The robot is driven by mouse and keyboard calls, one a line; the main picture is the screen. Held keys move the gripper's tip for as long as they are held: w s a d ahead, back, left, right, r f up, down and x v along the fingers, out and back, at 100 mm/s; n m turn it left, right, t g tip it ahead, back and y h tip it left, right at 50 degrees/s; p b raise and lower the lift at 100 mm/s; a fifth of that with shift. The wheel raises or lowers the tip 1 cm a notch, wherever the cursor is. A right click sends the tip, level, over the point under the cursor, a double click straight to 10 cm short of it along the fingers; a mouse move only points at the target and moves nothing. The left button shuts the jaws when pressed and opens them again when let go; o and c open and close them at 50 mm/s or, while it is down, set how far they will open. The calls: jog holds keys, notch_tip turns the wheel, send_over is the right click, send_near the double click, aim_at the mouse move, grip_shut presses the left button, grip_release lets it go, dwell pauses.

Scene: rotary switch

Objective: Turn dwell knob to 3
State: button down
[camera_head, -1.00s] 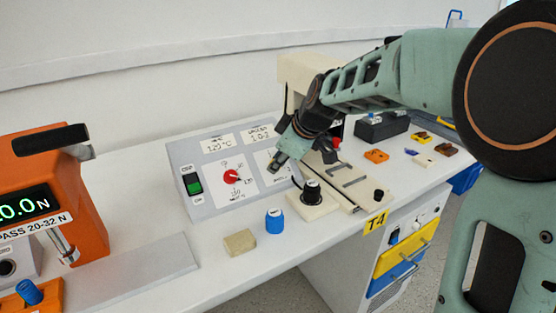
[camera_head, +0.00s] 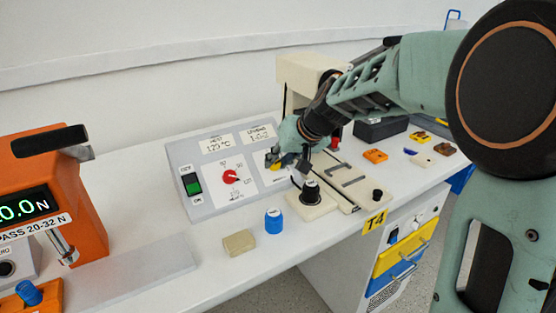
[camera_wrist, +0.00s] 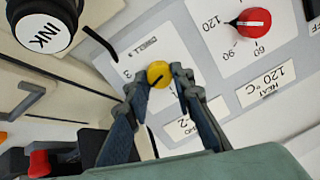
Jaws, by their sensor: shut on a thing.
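The dwell knob (camera_wrist: 158,72) is yellow and sits on a white plate marked DWELL in the wrist view. In the head view, a bit of the yellow knob (camera_head: 271,160) shows at the fingertips. My gripper (camera_wrist: 158,82) is shut on it, one finger on each side. In the head view my gripper (camera_head: 280,158) is at the right half of the grey control panel (camera_head: 205,205).
A red heat knob (camera_head: 230,177) and a green switch (camera_head: 193,185) are left of my gripper on the panel. A black INK knob (camera_head: 311,190) on a cream base stands close by at right.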

jog(key=m, duration=0.4)
jog(key=shift+m, duration=0.3)
jog(key=shift+f+m+t+p, duration=0.15)
jog(key=shift+m+p, duration=0.2)
jog(key=shift+m, duration=0.75)
jog(key=shift+m+t+p, duration=0.15)
jog(key=shift+m+p, duration=0.15)
jog(key=shift+m, duration=0.8)
jog(key=c, duration=1.7)
grip_release()
jog(key=shift+o, duration=0.2)
jog(key=v, duration=1.2)
jog(key=shift+d, duration=0.15)
